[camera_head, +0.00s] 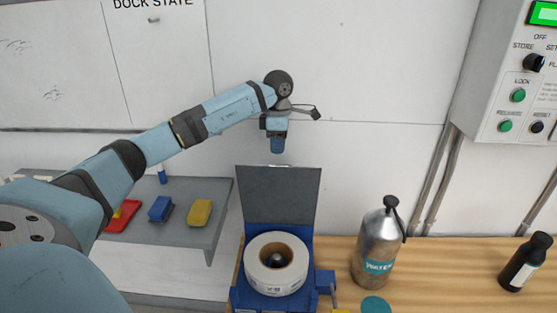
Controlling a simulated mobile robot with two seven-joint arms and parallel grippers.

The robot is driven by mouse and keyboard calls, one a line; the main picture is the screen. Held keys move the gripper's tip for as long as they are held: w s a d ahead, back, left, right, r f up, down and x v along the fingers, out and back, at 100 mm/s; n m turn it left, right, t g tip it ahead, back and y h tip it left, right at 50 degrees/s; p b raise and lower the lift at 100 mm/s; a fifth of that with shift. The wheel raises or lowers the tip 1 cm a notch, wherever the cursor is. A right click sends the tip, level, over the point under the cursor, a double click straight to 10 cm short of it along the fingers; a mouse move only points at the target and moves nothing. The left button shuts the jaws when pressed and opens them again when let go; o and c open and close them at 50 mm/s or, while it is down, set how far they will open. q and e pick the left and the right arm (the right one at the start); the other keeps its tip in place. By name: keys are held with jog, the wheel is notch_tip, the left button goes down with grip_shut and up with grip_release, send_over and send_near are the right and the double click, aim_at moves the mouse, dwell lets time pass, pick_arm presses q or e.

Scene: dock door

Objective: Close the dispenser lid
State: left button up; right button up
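The dispenser (236,296) is a blue box on the wooden bench. Its dark grey lid (280,195) stands raised, nearly upright, at the back of the box. A large white roll (276,280) with a brown core sits in the box. My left gripper (278,149) points down just above the lid's top edge in the picture. Whether it touches the lid is unclear. Its fingers show as one narrow blue shape, so their opening cannot be judged. My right gripper is not in view.
A metal water bottle (374,248) stands right of the dispenser, with a teal round thing (375,305) in front. A dark bottle (526,262) is farther right. A grey shelf (215,230) at left holds red, blue and yellow items. A control box (490,100) hangs upper right.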

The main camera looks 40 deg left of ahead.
pick_arm(q)
jog(key=shift+d+f, duration=0.1)
jog(key=shift+f, duration=2.65)
grip_shut()
